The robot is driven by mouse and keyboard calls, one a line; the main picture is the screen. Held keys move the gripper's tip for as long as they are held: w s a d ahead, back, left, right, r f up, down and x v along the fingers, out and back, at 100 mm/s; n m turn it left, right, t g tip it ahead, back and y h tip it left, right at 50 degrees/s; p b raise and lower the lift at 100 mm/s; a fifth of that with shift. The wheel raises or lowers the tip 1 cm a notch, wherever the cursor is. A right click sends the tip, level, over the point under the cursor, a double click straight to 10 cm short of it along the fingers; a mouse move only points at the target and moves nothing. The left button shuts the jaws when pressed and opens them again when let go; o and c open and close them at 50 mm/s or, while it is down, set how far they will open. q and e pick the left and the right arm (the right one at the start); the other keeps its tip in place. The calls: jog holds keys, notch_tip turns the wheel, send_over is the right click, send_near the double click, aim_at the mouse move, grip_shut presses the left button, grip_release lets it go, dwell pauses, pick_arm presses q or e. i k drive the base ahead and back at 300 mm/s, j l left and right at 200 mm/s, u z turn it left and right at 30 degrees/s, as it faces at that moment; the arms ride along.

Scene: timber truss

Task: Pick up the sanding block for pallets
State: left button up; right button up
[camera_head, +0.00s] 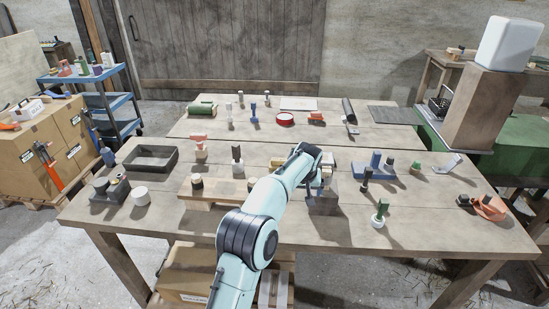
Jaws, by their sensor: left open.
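My left arm reaches in from the bottom centre, and my left gripper (324,188) is open, low over the middle of the wooden table (240,225). A grey block (323,207) stands right below the gripper, partly covered by it; whether they touch I cannot tell. I cannot tell for sure which of the small items is the sanding block for pallets. A pale wooden board (210,188) with dark-topped pieces lies left of my arm. My right gripper is not in view.
Close around the gripper stand a blue block holder (374,171), a green-topped tool (380,213) and several small pieces. A dark open tray (151,158) lies at the left, and an orange tool (490,207) at the right. The table's front middle is mostly clear.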

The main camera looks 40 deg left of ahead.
aim_at(274, 163)
jog(key=i+j, duration=0.15)
jog(key=j, duration=0.25)
jog(key=i+j, duration=0.1)
jog(key=j, duration=0.25)
jog(key=i+j, duration=0.15)
jog(key=j, duration=0.25)
